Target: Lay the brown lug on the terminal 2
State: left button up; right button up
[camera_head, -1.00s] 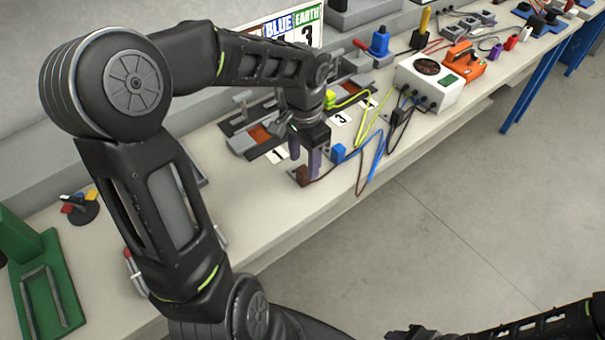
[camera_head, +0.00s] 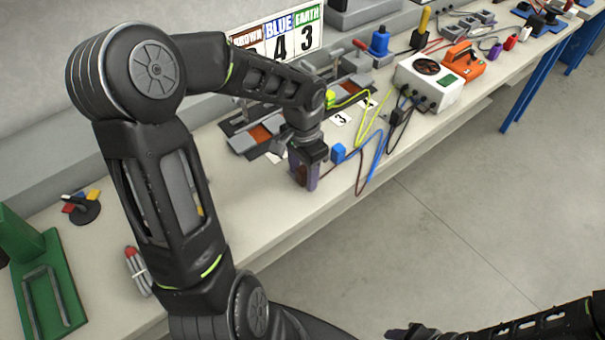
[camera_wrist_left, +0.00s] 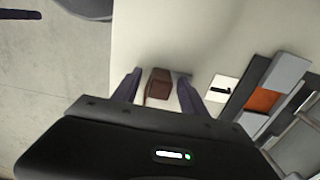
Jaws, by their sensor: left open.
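The brown lug (camera_wrist_left: 159,84) lies on the bench between the two purple fingers of my left gripper (camera_wrist_left: 157,92) in the wrist view. The fingers are open, with a gap visible beside the lug. In the head view my left gripper (camera_head: 306,176) points down at the bench, and the lug (camera_head: 301,173) shows partly behind the fingers. Terminal 2 cannot be made out; the arm hides part of the terminal row. My right gripper (camera_head: 402,333) is only partly in view at the bottom edge.
A blue lug (camera_head: 338,151) stands just right of the left gripper. A terminal block with an orange-brown insert (camera_head: 258,135) lies behind it. A card marked 1 (camera_wrist_left: 222,88) lies near the brown lug. A wall sign (camera_head: 290,42) shows BLUE 4, EARTH 3; BROWN's number is partly hidden.

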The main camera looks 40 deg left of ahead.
pick_arm(q)
jog(key=shift+c, duration=0.3)
grip_shut()
dwell(0.3)
